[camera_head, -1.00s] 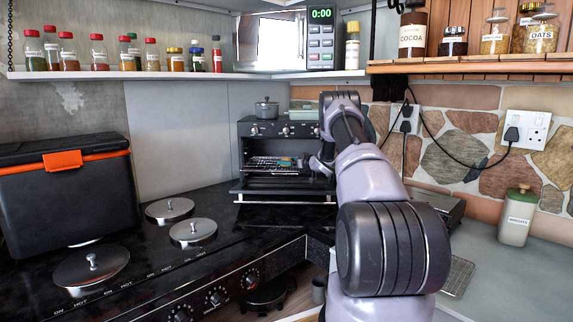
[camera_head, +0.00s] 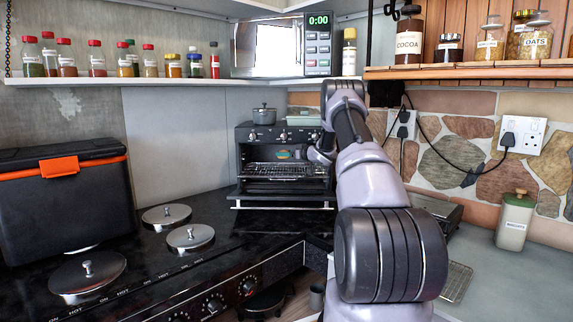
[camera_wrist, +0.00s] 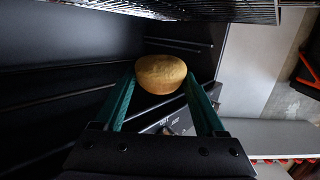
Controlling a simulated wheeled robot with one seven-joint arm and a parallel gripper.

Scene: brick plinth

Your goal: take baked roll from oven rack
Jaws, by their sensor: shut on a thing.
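The baked roll (camera_wrist: 161,73) is round and golden brown. In the wrist view it sits between the two green fingers of my gripper (camera_wrist: 160,78), which is shut on it. In the head view my gripper (camera_head: 284,155) is small, inside the open toaster oven (camera_head: 244,160), above the wire oven rack (camera_head: 285,170). The roll is hard to make out there. The rack also shows along the top edge of the wrist view (camera_wrist: 215,10), apart from the roll.
The oven's door (camera_head: 283,205) is folded down at the front. A pot (camera_head: 264,115) stands on top of the oven. Hob plates with lids (camera_head: 190,236) lie to the left, and a shelf with jars (camera_head: 150,79) runs above. Grey counter to the right is mostly free.

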